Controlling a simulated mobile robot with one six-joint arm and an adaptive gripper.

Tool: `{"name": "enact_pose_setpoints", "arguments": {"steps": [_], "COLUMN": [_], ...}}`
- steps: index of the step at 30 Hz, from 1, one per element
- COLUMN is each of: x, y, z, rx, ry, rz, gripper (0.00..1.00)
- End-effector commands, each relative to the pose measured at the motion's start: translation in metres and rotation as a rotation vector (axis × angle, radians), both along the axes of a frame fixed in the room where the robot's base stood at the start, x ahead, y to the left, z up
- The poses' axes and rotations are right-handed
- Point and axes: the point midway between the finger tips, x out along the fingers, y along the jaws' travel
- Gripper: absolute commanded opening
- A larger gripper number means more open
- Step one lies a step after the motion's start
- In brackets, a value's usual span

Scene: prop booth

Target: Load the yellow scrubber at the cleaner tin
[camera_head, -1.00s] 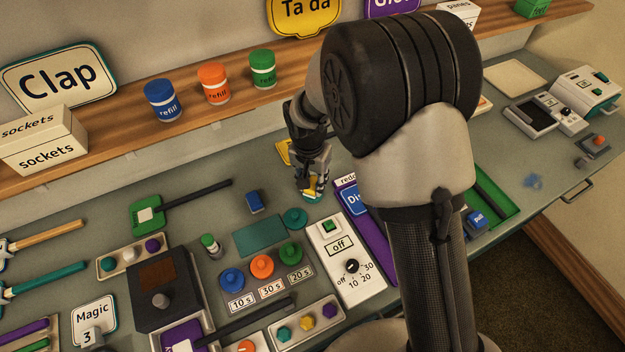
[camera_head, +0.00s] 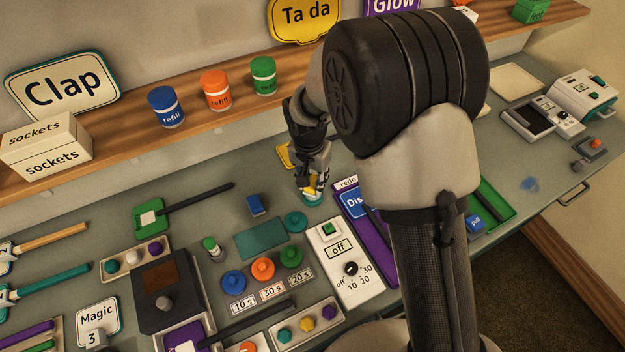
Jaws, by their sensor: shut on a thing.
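The yellow scrubber (camera_head: 312,190) is between the fingers of my gripper (camera_head: 313,187), which is shut on it. Only a small part of the scrubber shows. A round teal tin (camera_head: 313,201), likely the cleaner tin, is directly below it on the bench. The scrubber is at or just over the top of this tin; I cannot tell whether they touch. My fingers and wrist hide part of the tin's far side.
A round teal lid-like piece (camera_head: 295,222), a teal mat (camera_head: 263,240) and a blue block (camera_head: 256,205) lie left of the tin. A white switch box (camera_head: 346,265) and a purple board (camera_head: 374,225) are close in front and right. A wooden shelf (camera_head: 215,120) runs behind.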

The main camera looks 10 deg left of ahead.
Motion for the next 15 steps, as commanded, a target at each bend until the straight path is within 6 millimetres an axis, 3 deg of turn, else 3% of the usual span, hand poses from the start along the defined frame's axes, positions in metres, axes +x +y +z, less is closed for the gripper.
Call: {"name": "enact_pose_setpoints", "arguments": {"steps": [15], "x": [0.0], "y": [0.0], "z": [0.043], "rx": [0.001], "ry": [-0.001], "rz": [0.0], "gripper": [0.09]}}
